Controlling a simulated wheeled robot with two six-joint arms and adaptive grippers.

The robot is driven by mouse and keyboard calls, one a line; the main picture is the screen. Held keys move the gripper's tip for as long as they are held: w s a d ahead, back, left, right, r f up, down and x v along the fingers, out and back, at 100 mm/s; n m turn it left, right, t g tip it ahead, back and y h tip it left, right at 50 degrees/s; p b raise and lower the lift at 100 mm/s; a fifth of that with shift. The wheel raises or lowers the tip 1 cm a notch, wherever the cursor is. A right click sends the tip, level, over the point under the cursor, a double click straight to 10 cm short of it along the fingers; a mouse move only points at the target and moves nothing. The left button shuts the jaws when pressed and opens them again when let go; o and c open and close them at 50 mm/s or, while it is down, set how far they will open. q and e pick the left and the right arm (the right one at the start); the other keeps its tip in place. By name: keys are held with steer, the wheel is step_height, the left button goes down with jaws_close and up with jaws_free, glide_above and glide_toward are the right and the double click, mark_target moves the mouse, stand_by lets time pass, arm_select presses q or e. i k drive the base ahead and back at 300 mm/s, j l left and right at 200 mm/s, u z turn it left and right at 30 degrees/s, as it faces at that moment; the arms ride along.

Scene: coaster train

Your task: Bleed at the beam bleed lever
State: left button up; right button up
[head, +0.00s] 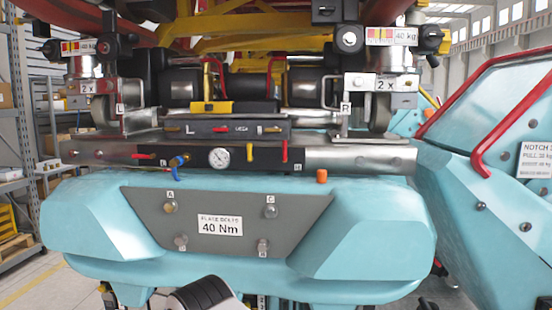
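A steel beam (360,157) runs across the middle of the head view above a turquoise body. A black panel on it carries a round white gauge (219,158), a blue lever or valve (178,161), a yellow lever (249,152) and a red lever (284,150). The yellow and red levers stand upright. Another red lever (143,155) lies nearly flat at the panel's left. The labels are too small to tell which is the bleed lever. A white and black arm part of mine shows at the bottom edge, but neither gripper is in view.
A grey plate (222,200) below the beam holds several bolts and a 40 Nm label. An orange cap (321,176) sits under the beam's right part. A grey box (225,127) marked L is above the panel. A turquoise housing with red handrails (480,145) stands at right.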

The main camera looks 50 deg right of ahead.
mark_target(250, 158)
steer(key=z, duration=1.2)
